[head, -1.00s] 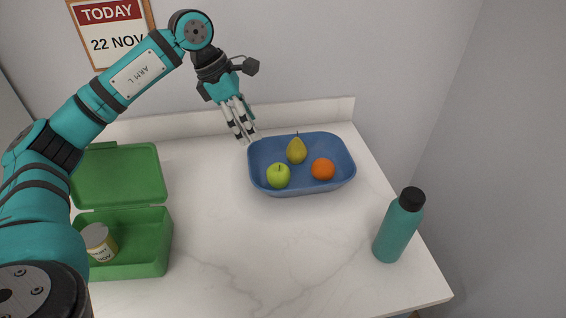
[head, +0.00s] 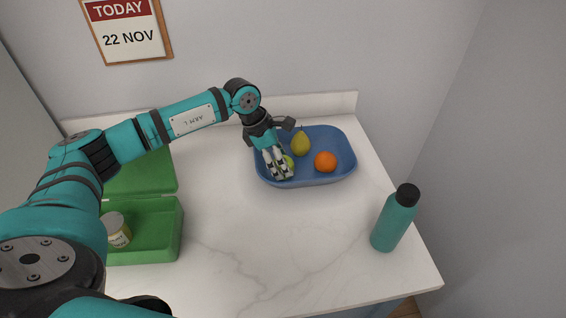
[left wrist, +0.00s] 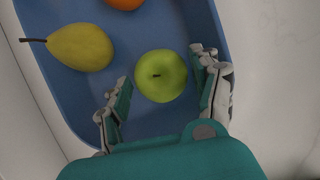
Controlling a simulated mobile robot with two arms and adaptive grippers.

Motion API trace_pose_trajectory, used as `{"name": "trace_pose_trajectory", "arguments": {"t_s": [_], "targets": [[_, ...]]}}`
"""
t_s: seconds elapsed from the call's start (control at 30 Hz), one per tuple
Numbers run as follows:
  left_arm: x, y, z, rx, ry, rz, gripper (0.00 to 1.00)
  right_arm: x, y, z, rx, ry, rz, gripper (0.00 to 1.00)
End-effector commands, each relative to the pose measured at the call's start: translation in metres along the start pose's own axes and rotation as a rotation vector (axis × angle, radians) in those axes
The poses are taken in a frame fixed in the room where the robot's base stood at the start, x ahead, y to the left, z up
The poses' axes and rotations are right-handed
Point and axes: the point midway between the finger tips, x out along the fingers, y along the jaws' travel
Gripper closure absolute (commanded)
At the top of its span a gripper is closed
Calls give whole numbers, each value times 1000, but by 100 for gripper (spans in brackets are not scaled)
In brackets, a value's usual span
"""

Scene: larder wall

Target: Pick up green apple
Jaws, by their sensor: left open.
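The green apple (left wrist: 161,75) lies in the blue tray (left wrist: 170,20) in the left wrist view, between the two fingers of my open left gripper (left wrist: 163,92). The right finger is close beside it; whether it touches I cannot tell. The left finger stands apart from it. In the head view my left gripper (head: 279,170) reaches down over the left part of the tray (head: 318,179) and mostly hides the apple (head: 289,161). My right gripper is not in view.
A yellow-green pear (head: 301,144) and an orange (head: 325,161) share the tray. An open green lunch box (head: 168,235) with a jar (head: 117,231) stands at the left. A teal bottle (head: 393,222) stands at the right. The counter's middle is clear.

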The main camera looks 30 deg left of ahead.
Motion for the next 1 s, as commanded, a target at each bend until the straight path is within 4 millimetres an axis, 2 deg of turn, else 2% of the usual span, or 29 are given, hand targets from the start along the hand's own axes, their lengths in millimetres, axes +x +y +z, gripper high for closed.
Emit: {"name": "trace_pose_trajectory", "arguments": {"t_s": [0.17, 0.4, 0.77, 1.0], "targets": [[16, 0, 0, 0, -1, 0, 36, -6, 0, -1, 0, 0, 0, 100], [17, 0, 0, 1, -1, 1, 37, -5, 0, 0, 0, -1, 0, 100], [17, 0, 0, 0, -1, 1, 84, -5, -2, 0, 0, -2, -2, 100], [16, 0, 1, 1, -2, 2, 86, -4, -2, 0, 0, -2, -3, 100]]}}
